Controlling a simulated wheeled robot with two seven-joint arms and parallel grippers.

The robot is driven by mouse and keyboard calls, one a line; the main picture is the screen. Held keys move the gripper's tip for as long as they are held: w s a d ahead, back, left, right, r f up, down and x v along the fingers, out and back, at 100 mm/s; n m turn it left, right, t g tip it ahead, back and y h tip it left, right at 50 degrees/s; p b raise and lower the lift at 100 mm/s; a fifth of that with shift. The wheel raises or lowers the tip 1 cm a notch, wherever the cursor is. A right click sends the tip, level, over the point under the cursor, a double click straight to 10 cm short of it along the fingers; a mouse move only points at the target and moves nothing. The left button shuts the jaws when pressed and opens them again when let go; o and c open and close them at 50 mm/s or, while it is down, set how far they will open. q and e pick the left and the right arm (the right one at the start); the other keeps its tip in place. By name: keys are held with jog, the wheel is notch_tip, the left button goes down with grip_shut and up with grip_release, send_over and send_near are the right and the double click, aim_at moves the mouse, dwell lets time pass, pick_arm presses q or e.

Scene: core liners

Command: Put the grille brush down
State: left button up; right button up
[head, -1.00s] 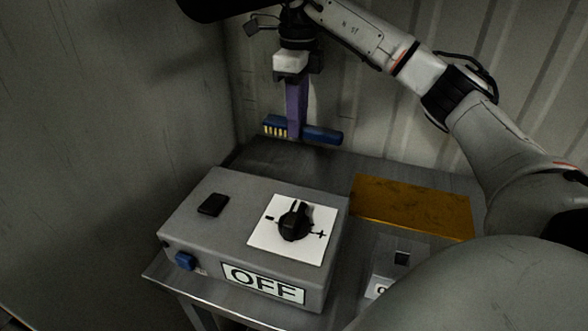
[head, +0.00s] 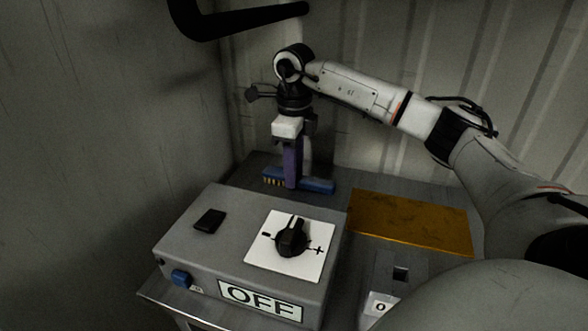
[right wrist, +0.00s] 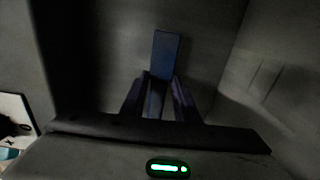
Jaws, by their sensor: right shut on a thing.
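The grille brush is blue with pale yellow bristles; its blue part (head: 318,186) shows in the head view, low at the back of the grey table (head: 345,176). My right gripper (head: 292,182) has purple fingers pointing down and is shut on the brush. In the right wrist view, the blue brush (right wrist: 164,55) runs between and beyond the two purple fingers (right wrist: 160,98). The brush lies at or just above the tabletop; I cannot tell whether it touches. My left gripper is not in view.
A grey box (head: 200,255) with a black knob (head: 292,238) and an "OFF" label stands in front of the brush. Walls close the left and back. A black bar crosses the top.

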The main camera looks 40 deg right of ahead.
jog(key=o, duration=0.9)
jog(key=shift+f, duration=0.15)
jog(key=shift+f+b, duration=0.2)
jog(key=shift+b, duration=0.15)
jog(key=shift+f+b, duration=0.25)
jog(key=shift+b, duration=0.2)
notch_tip(320, 180, up, 11)
jog(key=shift+w+f+p, duration=0.1)
jog(key=shift+w+p, duration=0.05)
jog(key=shift+p, duration=0.8)
